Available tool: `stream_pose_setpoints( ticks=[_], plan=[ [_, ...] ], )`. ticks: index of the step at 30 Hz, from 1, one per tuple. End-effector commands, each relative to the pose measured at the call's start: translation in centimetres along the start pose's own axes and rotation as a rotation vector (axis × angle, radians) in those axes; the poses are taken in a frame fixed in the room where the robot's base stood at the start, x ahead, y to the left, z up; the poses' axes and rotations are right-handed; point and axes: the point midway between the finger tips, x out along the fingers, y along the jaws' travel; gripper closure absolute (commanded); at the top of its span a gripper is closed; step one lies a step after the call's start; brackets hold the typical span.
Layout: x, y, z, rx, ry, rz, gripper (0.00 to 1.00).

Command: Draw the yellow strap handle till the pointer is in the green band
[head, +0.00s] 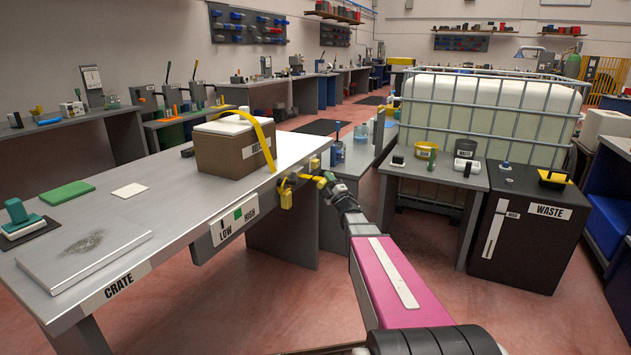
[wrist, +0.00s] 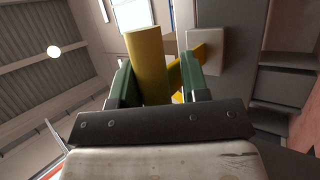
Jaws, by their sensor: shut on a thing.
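The yellow strap handle shows in the wrist view as a thick yellow bar (wrist: 147,60) between my green jaws. My gripper (wrist: 158,78) is shut on it. In the head view my gripper (head: 327,183) is at the bench's right edge, beside small yellow parts; its jaws are too small there to make out. A yellow strap (head: 261,133) arches over a brown box (head: 222,152) and down to that edge. The gauge plate (head: 234,224) on the bench front reads LOW and HIGH. A green band (head: 239,214) lies near HIGH; a thin dark mark, seemingly the pointer, stands left of it.
The bench (head: 180,205) bears a pale slab (head: 85,255) above a CRATE label, and green items at left. A side table (head: 430,172) and a dark WASTE bin (head: 520,225) stand to the right. Red floor is open in front.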

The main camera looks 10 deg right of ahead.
Motion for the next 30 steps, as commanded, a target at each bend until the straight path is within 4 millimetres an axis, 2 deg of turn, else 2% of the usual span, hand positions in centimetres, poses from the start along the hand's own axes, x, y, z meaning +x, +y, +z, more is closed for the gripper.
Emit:
stream_pose_setpoints(
  ticks=[1, 3, 9, 14, 30],
  plan=[
    [-1.4, 1.1, 0.4, 0.004, -0.005, 0.004, 0.96],
    [-2.8, 2.1, 1.0, 0.004, -0.005, 0.003, 0.96],
    [-5.2, 3.8, 2.1, 0.007, -0.003, 0.003, 0.96],
    [-4.2, 3.0, 1.8, 0.009, 0.000, 0.003, 0.96],
    [3.0, -2.2, -1.1, 0.010, 0.000, 0.003, 0.96]
  ],
)
